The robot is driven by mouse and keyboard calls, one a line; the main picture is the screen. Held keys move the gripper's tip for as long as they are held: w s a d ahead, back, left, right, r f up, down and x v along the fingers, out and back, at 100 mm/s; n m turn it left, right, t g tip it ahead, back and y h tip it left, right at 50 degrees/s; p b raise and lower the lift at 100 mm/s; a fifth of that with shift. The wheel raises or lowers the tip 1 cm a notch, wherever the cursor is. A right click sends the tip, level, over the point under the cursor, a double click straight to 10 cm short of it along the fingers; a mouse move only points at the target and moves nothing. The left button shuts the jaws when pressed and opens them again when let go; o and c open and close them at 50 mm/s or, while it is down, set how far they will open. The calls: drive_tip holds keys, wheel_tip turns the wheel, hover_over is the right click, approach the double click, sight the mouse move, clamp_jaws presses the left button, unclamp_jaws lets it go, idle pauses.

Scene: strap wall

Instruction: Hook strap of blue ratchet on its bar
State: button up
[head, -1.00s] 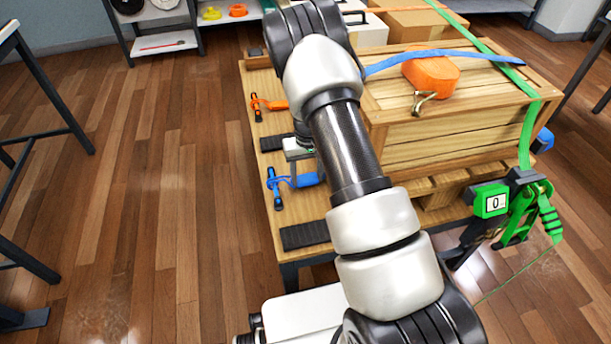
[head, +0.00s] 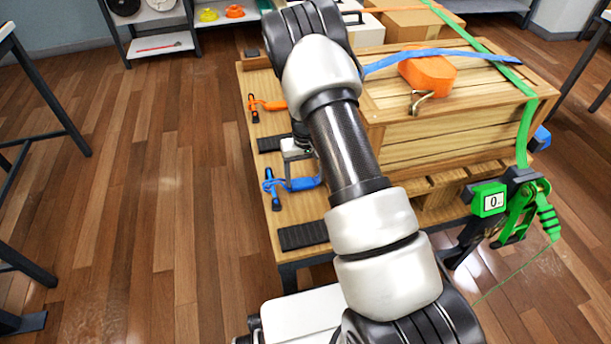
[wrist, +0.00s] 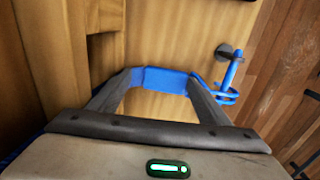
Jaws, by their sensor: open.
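The blue strap (wrist: 165,80) lies across the space between the two fingers of my gripper (wrist: 160,88) in the wrist view. The fingers are open, one at each end of this strap piece. The strap's blue wire hook (wrist: 226,97) extends right, around the lower part of its blue-lit bar (wrist: 232,70). Whether the hook is fully seated is unclear. My arm hides most of the gripper in the head view.
An orange hook on a second bar (head: 253,108) is farther back on the same edge. A green ratchet (head: 505,205) hangs at the right. The floor left of the table is clear.

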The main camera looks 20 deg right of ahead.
drive_tip(key=shift+d, duration=0.15)
wheel_tip(320, 180, up, 18)
drive_tip(key=p, duration=0.4)
drive_tip(key=shift+f, duration=0.25)
drive_tip(key=s+a+r+t, duration=0.1)
drive_tip(key=s+r, duration=0.5)
drive_tip(key=r, duration=0.4)
drive_tip(key=s+a+r+t, duration=0.2)
drive_tip(key=s+r, duration=0.4)
drive_tip(key=r, duration=0.5)
drive_tip(key=s+r+t, duration=0.1)
drive_tip(key=s+r, duration=0.2)
drive_tip(key=s, duration=0.6)
drive_tip(key=s+r+t, duration=0.2)
drive_tip(key=s, duration=0.6)
wheel_tip(320, 180, up, 22)
drive_tip(key=p, duration=2.1)
drive_tip(key=shift+a+f+p, duration=0.15)
drive_tip(key=shift+f+p, duration=0.1)
drive_tip(key=shift+p, duration=0.15)
